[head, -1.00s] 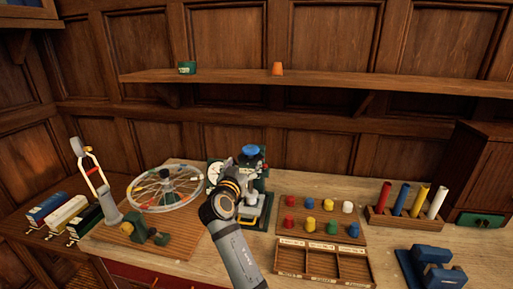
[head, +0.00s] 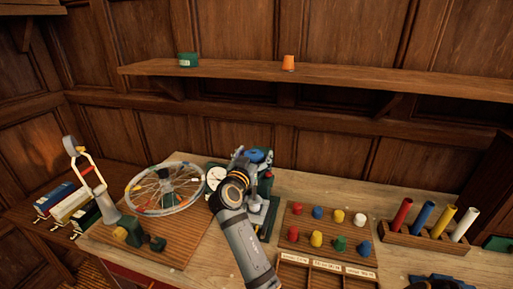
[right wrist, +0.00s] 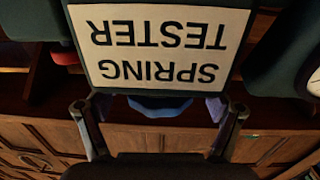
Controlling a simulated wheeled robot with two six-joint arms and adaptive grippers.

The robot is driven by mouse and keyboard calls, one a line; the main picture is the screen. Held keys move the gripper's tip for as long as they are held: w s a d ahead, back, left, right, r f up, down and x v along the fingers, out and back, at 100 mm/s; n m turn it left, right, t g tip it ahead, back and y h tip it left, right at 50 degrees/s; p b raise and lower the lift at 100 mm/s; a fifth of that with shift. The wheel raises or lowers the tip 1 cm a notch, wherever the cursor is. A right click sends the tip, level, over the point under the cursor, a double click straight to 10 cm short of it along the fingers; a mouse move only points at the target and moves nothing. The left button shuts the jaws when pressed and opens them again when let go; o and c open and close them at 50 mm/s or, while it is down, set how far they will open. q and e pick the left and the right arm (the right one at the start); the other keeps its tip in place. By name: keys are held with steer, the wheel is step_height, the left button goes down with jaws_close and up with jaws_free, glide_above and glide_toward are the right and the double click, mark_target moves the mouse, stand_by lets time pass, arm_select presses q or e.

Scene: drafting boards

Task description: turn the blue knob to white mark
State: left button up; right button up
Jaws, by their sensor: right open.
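The blue knob (head: 262,155) sits on top of the dark green spring tester (head: 264,188) at the back of the bench. My right gripper (head: 246,158) is at the knob, and my arm hides part of the tester. In the right wrist view the knob's blue edge (right wrist: 160,106) shows between the two open fingers, below an upside-down "SPRING TESTER" plate (right wrist: 160,45). I cannot tell whether the fingers touch the knob. I cannot make out a white mark. My left gripper is not in view.
A spoked wheel (head: 164,190) on a wooden board and a round white dial (head: 216,175) are left of my arm. A board of coloured pegs (head: 300,222) and a rack of coloured tubes (head: 420,238) are to the right. A wooden shelf (head: 350,80) runs above.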

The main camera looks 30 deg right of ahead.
steer(key=shift+s+a+r, duration=0.3)
steer(key=shift+a, duration=0.2)
steer(key=shift+c, duration=0.4)
steer(key=shift+s+a+r, duration=0.1)
steer(key=shift+c, duration=2.5)
steer(key=shift+d, duration=0.2)
steer(key=shift+c, duration=2.9)
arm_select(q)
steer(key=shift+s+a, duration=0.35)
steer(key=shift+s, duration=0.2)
arm_select(e)
steer(key=shift+t, duration=0.3)
steer(key=shift+n+y, duration=0.3)
